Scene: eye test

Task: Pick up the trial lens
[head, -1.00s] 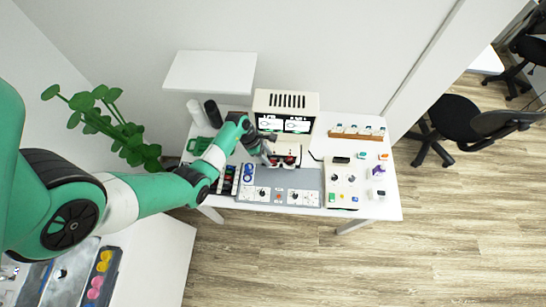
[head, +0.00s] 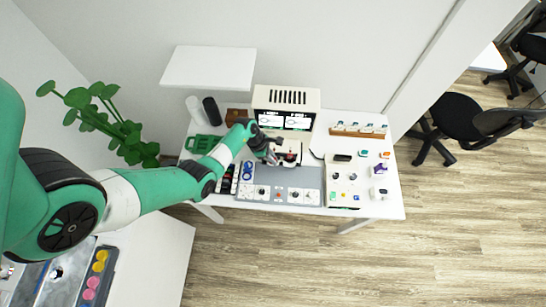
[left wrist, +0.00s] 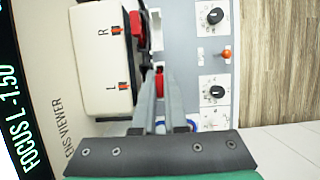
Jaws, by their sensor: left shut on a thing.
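My left gripper (head: 272,158) is over the table, at the front of the cream lens viewer. In the left wrist view its two fingers (left wrist: 160,95) are close together, shut on a small red thing (left wrist: 160,83), which I take to be the trial lens; the fingers hide most of it. The lens viewer (left wrist: 95,60) has marks R and L, each with a small orange-red piece. A second red part (left wrist: 137,27) is beside the R side, apart from the fingers. My right gripper is not in view.
A grey control panel (left wrist: 193,55) with knobs lies in front. A white panel with small coloured parts (head: 341,190) is to the right, a wooden rack (head: 358,134) behind it. A green tray (head: 203,144) is left.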

